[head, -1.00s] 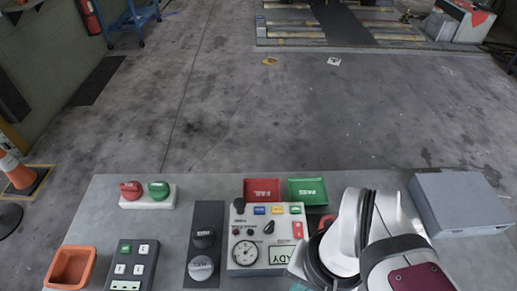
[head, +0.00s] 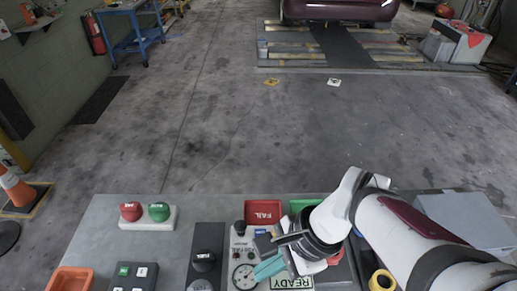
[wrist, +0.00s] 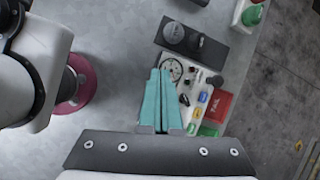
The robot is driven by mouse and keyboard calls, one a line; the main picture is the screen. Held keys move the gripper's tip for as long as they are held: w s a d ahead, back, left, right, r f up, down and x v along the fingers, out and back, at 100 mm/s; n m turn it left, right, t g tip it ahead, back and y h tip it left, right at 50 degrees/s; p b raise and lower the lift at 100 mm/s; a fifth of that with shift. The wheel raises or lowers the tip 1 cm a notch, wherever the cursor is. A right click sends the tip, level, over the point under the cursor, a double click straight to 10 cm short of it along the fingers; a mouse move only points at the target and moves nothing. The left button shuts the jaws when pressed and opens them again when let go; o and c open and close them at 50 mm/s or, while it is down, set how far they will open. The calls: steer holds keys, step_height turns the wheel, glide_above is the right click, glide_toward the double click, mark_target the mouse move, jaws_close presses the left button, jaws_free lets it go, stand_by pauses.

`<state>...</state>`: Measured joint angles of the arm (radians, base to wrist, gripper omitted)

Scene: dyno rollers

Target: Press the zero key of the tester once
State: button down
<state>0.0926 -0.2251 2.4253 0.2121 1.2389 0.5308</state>
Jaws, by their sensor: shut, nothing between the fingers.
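The tester is a pale box with a round dial gauge, a black knob and a row of small coloured keys. In the wrist view the gauge (wrist: 172,69) lies just right of my gripper's teal fingertips (wrist: 160,72). The fingers are together and empty, above the tester's gauge side. A blue key (wrist: 203,97) and a yellow key (wrist: 197,112) show to the right of the fingers. I cannot read which key is zero.
A red FAIL tray (head: 264,211) and a green tray (head: 303,205) stand behind the tester. A dark plate with black knobs (head: 205,258) is left of it. Red and green buttons (head: 146,213) sit further left. A grey box (head: 468,220) is at right.

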steer(key=w+a+f+m+t+y, duration=0.1)
steer(key=w+f+m+t+y, duration=0.1)
steer(key=w+m, duration=0.6)
steer(key=m+t+y, duration=0.1)
steer(key=m+t, duration=0.1)
steer(key=m, duration=0.7)
glide_above(260, 233)
steer(key=d, duration=0.1)
step_height(260, 233, down, 3)
steer(key=shift+s+r, duration=0.1)
steer(key=shift+s, duration=0.1)
steer(key=shift+f, duration=4.4)
steer(key=shift+f, duration=0.45)
